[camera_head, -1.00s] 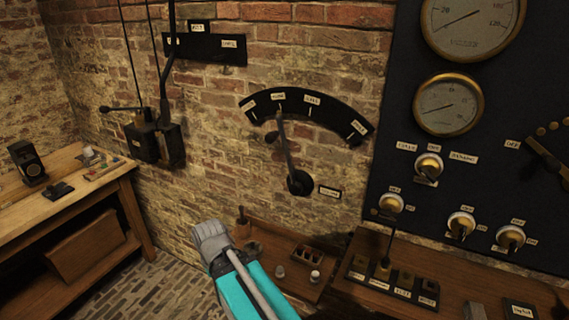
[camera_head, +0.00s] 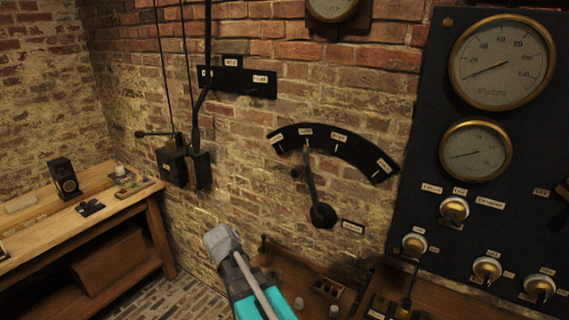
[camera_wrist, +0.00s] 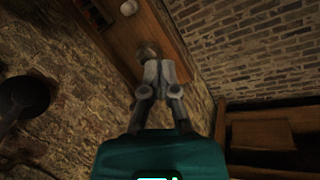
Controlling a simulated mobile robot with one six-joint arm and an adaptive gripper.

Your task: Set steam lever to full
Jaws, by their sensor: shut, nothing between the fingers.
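The steam lever (camera_head: 314,185) is a dark arm on the brick wall, rising from a round black pivot (camera_head: 323,215). It leans slightly left, and its upper end is at the second label from the left on the black arc plate (camera_head: 362,155). The arc's small labels are too blurred to read surely. My gripper (camera_head: 222,238) is below and left of the lever, apart from it. In the wrist view my gripper (camera_wrist: 157,72) has its fingers together and holds nothing. A dark round part (camera_wrist: 25,95) at the left there may be the lever's pivot.
A black panel (camera_head: 425,205) with gauges and knobs covers the right wall. A low wooden shelf (camera_head: 300,297) with small items lies below the lever. A switch box (camera_head: 173,163) with a side handle hangs left. A workbench (camera_head: 60,230) stands at far left.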

